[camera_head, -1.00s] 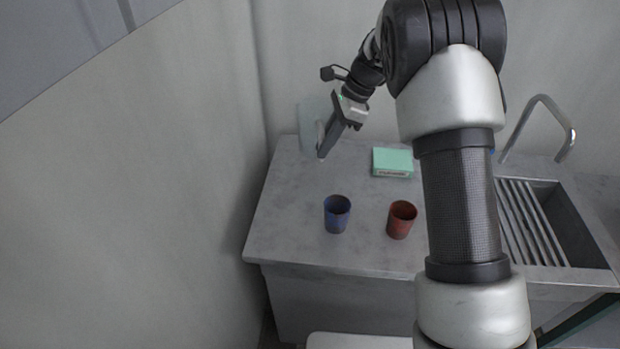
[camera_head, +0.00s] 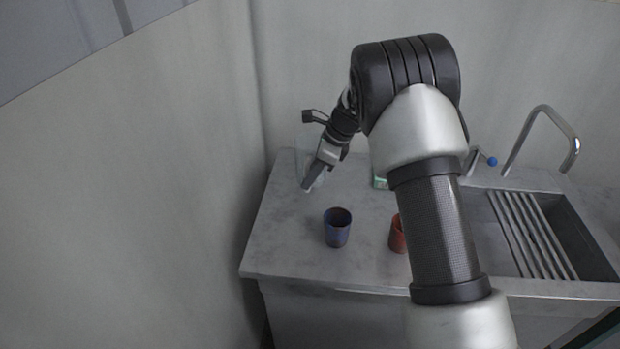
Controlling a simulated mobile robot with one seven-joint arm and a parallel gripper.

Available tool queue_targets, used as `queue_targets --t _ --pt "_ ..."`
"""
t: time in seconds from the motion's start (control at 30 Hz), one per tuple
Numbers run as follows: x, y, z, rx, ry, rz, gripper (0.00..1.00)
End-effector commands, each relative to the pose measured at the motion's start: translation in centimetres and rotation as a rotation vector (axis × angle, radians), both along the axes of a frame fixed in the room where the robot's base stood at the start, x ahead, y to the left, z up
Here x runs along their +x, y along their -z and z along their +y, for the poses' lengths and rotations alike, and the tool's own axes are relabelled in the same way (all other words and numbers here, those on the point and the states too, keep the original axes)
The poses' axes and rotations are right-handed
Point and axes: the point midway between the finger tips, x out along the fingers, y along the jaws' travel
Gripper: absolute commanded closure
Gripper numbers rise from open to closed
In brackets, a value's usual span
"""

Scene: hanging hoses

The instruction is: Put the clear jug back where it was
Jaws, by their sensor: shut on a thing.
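The clear jug (camera_head: 307,148) is a pale, see-through shape at the far left of the counter, partly hidden behind my gripper. My gripper (camera_head: 310,186) points down at the far left of the counter and is shut on the jug. The jug's lower edge is hard to make out, so I cannot tell whether it touches the counter.
A blue cup (camera_head: 337,228) stands at the front left of the grey counter (camera_head: 290,225). A red cup (camera_head: 397,236) and a green box (camera_head: 379,182) are partly hidden by my arm. The sink (camera_head: 570,235) with a slatted rack and a tap (camera_head: 560,118) is at the right. A wall closes off the left.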

Motion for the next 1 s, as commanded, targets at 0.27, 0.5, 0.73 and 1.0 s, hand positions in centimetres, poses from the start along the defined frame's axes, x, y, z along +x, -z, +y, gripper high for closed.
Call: queue_targets --t 0.27,0.5,0.73,1.0 --pt "0.1 0.1 0.0 0.001 0.000 -0.002 1.00" --pt "0.0 0.4 0.0 0.001 0.000 -0.001 0.70" --pt "0.0 0.3 0.0 0.001 0.000 -0.001 0.70" --pt "0.0 -2.3 -1.0 0.003 0.001 -0.005 0.70"
